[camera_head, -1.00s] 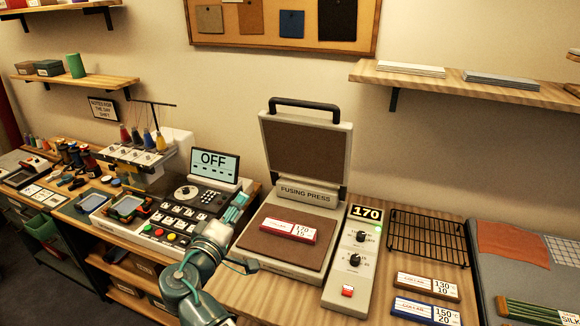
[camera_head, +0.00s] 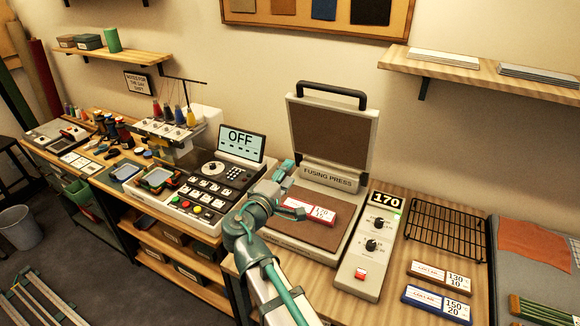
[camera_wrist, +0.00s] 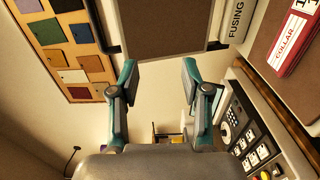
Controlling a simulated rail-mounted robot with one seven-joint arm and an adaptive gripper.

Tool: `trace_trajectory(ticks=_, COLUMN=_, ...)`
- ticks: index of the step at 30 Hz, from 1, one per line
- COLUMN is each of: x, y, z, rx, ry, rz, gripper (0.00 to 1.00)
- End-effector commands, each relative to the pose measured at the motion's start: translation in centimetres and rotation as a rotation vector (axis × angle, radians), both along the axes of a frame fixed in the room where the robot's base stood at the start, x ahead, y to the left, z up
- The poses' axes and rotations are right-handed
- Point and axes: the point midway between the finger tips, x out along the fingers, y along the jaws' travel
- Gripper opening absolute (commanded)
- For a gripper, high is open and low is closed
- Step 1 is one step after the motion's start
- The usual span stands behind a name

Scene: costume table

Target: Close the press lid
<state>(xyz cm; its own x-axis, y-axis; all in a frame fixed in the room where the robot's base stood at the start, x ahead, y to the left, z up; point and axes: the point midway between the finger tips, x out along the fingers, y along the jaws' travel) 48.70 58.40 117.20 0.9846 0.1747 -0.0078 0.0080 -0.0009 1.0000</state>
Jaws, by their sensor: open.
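The fusing press lid (camera_head: 329,141) stands open, tilted up behind its base, with a black handle (camera_head: 331,91) along its top edge. The brown lower plate (camera_head: 330,229) lies flat below it. A red-and-white collar packet (camera_head: 310,207) rests on this plate. My gripper (camera_head: 290,188) is open and empty, at the plate's left side and below the lid in the head view. In the wrist view my gripper (camera_wrist: 161,75) has its fingers apart, with the lid's brown underside (camera_wrist: 160,28) beyond the tips. The packet also shows there at the upper right (camera_wrist: 296,40).
A control box (camera_head: 369,247) with a 170 display stands right of the press, beside a black wire rack (camera_head: 447,230). A sewing machine (camera_head: 172,140) and a keypad unit showing OFF (camera_head: 241,143) stand left. A shelf (camera_head: 480,72) hangs at the upper right.

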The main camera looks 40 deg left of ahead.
Motion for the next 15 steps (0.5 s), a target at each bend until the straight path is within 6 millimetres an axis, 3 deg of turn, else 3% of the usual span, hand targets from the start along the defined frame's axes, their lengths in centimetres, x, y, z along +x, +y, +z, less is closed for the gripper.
trace_trajectory(ticks=6, x=1.8, y=0.4, z=0.0, rx=0.001, ry=0.0, rz=0.0, gripper=0.47)
trace_trajectory(ticks=15, x=1.9, y=0.4, z=-0.1, rx=0.001, ry=0.0, rz=0.001, gripper=0.47)
